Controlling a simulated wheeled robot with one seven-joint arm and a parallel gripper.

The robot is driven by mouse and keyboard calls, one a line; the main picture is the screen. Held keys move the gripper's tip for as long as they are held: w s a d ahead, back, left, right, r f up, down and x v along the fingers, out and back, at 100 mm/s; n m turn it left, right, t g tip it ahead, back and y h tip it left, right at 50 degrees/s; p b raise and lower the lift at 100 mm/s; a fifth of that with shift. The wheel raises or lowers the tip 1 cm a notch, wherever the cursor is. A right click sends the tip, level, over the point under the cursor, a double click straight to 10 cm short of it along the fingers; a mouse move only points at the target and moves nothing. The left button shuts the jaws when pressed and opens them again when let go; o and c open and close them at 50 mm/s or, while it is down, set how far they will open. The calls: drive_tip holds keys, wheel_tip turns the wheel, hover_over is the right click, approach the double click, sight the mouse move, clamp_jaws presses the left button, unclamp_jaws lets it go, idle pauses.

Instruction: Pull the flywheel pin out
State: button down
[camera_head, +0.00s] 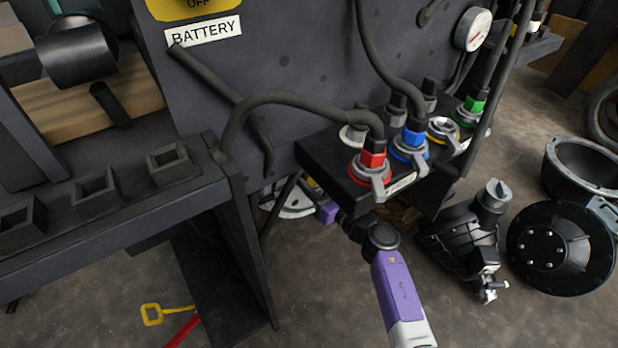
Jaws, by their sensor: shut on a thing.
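A pale grey slotted disc part (291,204), perhaps the flywheel, shows low in the gap under the black fittings shelf. Only a part of it shows; the shelf, a dark post and a hose cover the rest. A small yellow patch (313,187) lies beside it, too small to tell whether it is the pin. My purple arm reaches up from the bottom, bends at a dark joint and runs left under the shelf towards the disc. The shelf and my own arm hide my gripper, so its jaws and anything in them do not show.
The black shelf (333,168) with red, blue, yellow and green capped fittings overhangs my arm. A dark frame (110,227) stands at left. A yellow-handled tool (152,314) lies on the floor. A black housing (458,241) and a round black cover (562,249) lie at right.

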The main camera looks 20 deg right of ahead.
drive_tip(key=shift+s+d, duration=0.15)
drive_tip(key=shift+s, duration=0.5)
drive_tip(key=c, duration=0.9)
unclamp_jaws()
drive_tip(key=shift+o, duration=0.2)
drive_tip(key=p+v, duration=0.2)
drive_tip(key=v, duration=0.5)
drive_tip(key=shift+s+d, duration=0.15)
drive_tip(key=shift+s, duration=0.25)
